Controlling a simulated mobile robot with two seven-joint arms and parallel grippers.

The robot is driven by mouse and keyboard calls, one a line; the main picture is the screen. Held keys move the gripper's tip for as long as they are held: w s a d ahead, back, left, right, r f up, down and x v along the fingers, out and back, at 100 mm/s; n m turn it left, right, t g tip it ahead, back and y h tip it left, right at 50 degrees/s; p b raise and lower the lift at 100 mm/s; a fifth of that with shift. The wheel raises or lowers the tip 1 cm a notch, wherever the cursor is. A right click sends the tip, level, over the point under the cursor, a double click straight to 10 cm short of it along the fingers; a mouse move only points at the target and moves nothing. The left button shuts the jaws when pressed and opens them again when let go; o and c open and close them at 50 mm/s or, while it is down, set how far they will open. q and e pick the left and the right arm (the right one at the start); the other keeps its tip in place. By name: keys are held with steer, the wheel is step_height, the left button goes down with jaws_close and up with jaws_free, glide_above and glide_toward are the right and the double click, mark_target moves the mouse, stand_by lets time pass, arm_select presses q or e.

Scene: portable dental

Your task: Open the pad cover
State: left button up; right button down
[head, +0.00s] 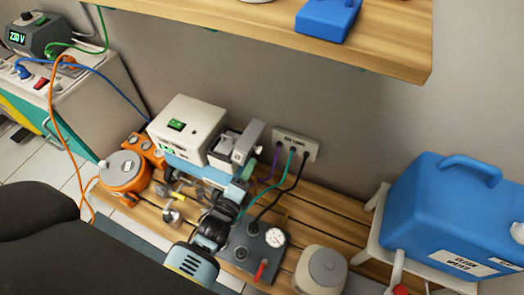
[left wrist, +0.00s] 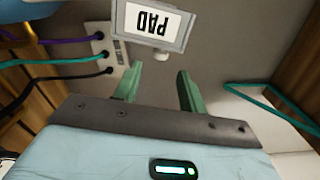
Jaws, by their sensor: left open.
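The pad cover is a grey-framed flap with a white label reading PAD (left wrist: 151,25), upside down at the top of the left wrist view. In the head view the grey pad housing (head: 243,143) is on the right side of the white unit. My left gripper (left wrist: 158,80) is open, its two green fingers apart and pointing toward the cover, with nothing between them. In the head view this gripper (head: 243,172) is just below the pad housing, partly hidden by its own arm. I cannot tell whether a finger touches the cover. My right gripper is not in view.
A socket plate (head: 296,145) with purple, green and black cables is close on the right. An orange pot (head: 124,178) stands to the left, a gauge box (head: 255,250) in front. A blue water container (head: 450,215) is at the right, and a wooden shelf (head: 375,50) overhangs.

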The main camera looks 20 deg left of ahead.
mark_target(260, 151)
arm_select(q)
steer(key=shift+w, duration=0.1)
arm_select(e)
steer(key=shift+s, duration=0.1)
arm_select(q)
steer(key=w+b, duration=0.2)
steer(key=w, duration=0.5)
steer(key=shift+w+d, duration=0.1)
steer(key=shift+w, duration=0.25)
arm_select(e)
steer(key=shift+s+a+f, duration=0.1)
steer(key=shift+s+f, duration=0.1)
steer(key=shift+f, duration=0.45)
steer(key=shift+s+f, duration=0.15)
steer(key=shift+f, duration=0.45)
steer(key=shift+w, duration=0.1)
arm_select(q)
steer(key=shift+c, duration=0.4)
steer(key=c, duration=0.7)
jaws_close()
